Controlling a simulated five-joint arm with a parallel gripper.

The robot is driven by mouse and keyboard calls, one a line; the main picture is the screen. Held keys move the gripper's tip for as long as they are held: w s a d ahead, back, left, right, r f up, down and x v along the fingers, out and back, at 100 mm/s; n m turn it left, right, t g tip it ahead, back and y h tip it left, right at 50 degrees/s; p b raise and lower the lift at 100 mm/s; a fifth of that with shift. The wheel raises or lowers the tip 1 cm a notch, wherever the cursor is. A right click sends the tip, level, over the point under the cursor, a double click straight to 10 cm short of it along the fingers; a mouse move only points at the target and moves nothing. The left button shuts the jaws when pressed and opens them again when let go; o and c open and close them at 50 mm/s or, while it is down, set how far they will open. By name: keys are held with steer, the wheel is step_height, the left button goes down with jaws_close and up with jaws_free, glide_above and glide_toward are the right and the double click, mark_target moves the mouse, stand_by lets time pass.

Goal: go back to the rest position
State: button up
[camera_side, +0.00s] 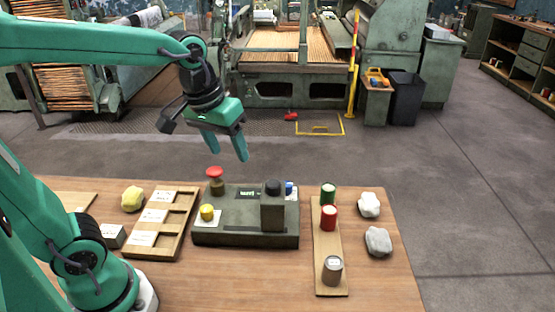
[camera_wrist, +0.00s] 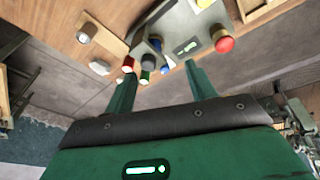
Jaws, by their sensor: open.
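My gripper (camera_side: 226,146) is raised in the air above the far edge of the wooden table (camera_side: 386,281), with its green fingers pointing down. The fingers are apart with nothing between them. In the wrist view my gripper (camera_wrist: 160,88) is also open and empty, with the table top at the upper part of the picture. The gripper touches nothing on the table.
A dark control box (camera_side: 230,226) with a red button (camera_side: 214,173) stands below the gripper. A wooden tray (camera_side: 172,240) is left of it. A wooden strip (camera_side: 325,254) with several cylinders, and pale lumps (camera_side: 378,241), are at right. The air around the gripper is clear.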

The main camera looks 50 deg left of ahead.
steer(key=s+a+f+m+t, duration=0.1)
steer(key=s+m+t, duration=0.1)
steer(key=s, duration=0.6)
steer(key=shift+a+f+m+t, duration=0.2)
steer(key=shift+a+m+t, duration=0.15)
steer(key=shift+m, duration=0.35)
